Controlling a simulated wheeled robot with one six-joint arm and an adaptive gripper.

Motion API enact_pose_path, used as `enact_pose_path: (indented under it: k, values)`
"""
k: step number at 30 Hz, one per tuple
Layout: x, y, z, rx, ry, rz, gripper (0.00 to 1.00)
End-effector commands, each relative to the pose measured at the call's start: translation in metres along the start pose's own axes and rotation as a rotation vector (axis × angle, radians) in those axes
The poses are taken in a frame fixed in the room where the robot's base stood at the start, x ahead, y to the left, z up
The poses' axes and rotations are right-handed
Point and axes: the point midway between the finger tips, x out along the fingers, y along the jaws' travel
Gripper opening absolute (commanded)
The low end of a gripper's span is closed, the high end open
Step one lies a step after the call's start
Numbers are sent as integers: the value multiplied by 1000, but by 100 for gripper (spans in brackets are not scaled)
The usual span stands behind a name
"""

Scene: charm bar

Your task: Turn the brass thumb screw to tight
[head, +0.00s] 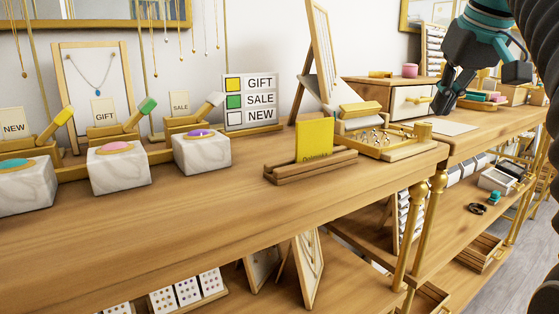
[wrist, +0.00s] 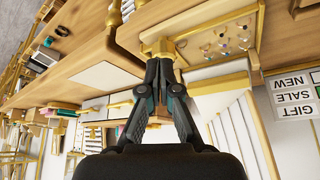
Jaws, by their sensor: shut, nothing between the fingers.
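In the wrist view the knob (wrist: 160,40) lies just beyond my fingertips. I cannot read any tight mark on it. My gripper (head: 440,108) is shut and empty, pointing down behind and to the right of the knob in the head view. In the wrist view my gripper (wrist: 158,64) has its black fingertips together; whether they touch the knob I cannot tell.
A yellow card (head: 314,140) stands in a wooden holder left of the tray. A white-fronted drawer unit (head: 408,103) is behind it. A pale sheet (head: 449,128) lies to the right. Marble blocks (head: 202,153) line the left; the front of the counter is clear.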

Motion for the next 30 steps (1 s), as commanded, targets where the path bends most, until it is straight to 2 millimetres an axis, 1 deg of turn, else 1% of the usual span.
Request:
enact_pose_path:
  k: [1, 6, 9, 30]
  values:
    - [12, 0, 6, 0, 0, 0, 0]
    - [26, 0, 14, 1, 0, 0, 0]
    - [30, 0, 17, 0, 0, 0, 0]
    - [31, -1, 14, -1, 0, -1, 0]
